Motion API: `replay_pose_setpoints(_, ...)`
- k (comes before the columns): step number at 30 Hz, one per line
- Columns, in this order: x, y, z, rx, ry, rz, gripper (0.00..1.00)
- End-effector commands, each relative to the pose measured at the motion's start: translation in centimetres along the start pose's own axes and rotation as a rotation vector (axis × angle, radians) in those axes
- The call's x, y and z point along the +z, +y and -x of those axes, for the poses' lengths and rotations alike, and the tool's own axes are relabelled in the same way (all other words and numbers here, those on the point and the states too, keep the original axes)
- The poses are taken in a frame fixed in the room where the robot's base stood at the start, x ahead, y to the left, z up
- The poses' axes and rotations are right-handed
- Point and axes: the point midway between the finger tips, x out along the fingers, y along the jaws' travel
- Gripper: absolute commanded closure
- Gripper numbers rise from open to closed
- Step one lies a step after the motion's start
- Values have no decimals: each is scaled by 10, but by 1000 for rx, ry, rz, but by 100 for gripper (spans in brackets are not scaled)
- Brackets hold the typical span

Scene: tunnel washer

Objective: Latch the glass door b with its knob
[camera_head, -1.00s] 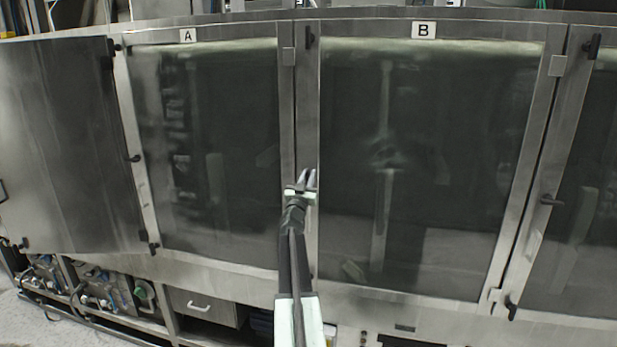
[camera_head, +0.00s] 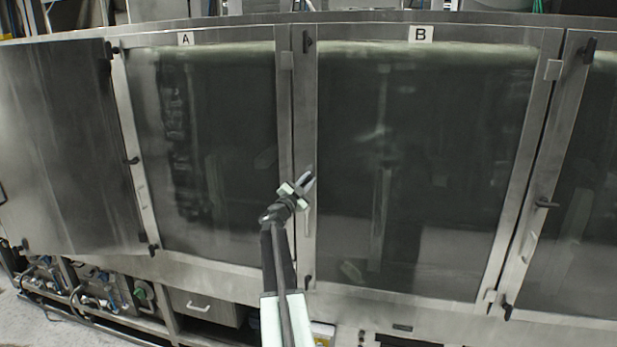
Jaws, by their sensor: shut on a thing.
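Glass door b (camera_head: 420,180), a large dark pane in a steel frame marked B, fills the centre right and looks flush with the washer front. My gripper (camera_head: 307,180) is at the middle of its left frame edge, jaws tilted up to the right. The jaws are shut on the knob, which they mostly hide; its exact angle cannot be told. Black fittings sit on the same edge above (camera_head: 307,42) and below (camera_head: 308,283). A pale upright handle (camera_head: 308,220) is just below the jaws.
Glass door A (camera_head: 215,150) is to the left, beside a steel panel (camera_head: 65,150) at the far left. Another glass door with a black knob (camera_head: 546,204) is at the right. A drawer (camera_head: 205,308) and pipework (camera_head: 100,290) lie below.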

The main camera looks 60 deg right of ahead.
Motion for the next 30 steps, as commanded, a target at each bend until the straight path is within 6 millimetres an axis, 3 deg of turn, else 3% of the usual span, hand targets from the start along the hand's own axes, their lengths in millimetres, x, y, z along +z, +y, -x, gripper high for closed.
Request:
replay_pose_setpoints(15,2,-3,1,155,-8,-389,100)
replay_pose_setpoints(30,5,-1,3,210,-10,-526,100)
